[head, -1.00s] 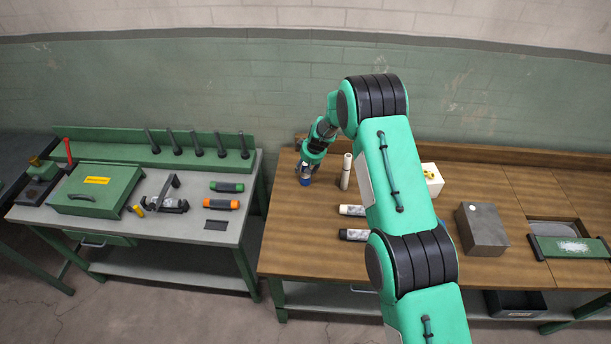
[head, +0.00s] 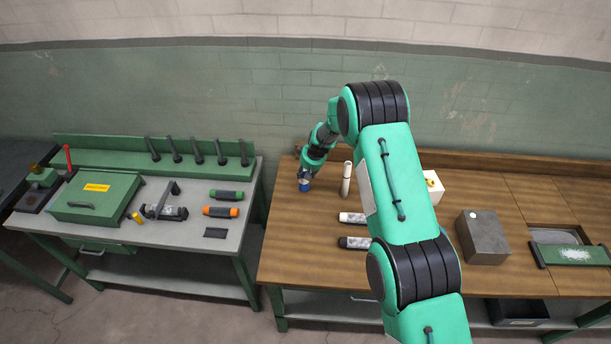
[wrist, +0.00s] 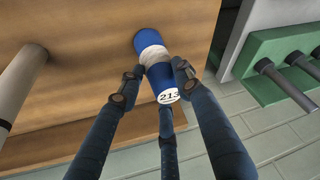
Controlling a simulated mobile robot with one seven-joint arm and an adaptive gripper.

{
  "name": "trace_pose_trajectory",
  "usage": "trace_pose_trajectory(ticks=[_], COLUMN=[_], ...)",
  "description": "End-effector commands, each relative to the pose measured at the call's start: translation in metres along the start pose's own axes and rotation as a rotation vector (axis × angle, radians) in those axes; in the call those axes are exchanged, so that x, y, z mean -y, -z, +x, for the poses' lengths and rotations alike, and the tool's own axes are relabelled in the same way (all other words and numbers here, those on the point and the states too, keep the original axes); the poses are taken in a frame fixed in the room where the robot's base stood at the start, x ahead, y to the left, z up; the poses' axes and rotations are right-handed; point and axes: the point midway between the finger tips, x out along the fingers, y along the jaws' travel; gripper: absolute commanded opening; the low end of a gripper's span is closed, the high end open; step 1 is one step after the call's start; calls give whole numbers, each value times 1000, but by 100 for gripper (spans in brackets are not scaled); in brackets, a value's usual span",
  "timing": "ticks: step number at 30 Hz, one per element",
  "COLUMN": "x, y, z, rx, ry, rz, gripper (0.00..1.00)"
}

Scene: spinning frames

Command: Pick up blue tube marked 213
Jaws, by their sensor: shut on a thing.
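The blue tube (wrist: 158,75) has a pale middle band and a white end marked 213, facing the camera in the wrist view. My gripper (wrist: 158,83) has its dark fingers closed around the tube. In the head view my gripper (head: 306,174) is at the left end of the wooden bench, and only the lower blue part of the tube (head: 305,187) shows below the fingers. The tube looks upright. I cannot tell whether its base touches the bench top.
A white tube (head: 346,180) stands just right of my gripper. A white tube (head: 352,218) and a black tube (head: 354,243) lie nearer the front. A grey block (head: 482,238) sits further right. The grey-topped bench (head: 190,235) with green and orange tubes stands left, across a gap.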

Motion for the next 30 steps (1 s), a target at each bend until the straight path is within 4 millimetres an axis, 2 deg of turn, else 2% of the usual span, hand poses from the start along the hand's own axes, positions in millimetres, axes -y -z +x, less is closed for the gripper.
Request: trace_pose_trajectory(ticks=[8,30], x=[0,34], y=[11,-78], z=[-24,-70], rx=[-3,-1], ry=[-1,-1], rz=[-1,1], gripper=[10,10])
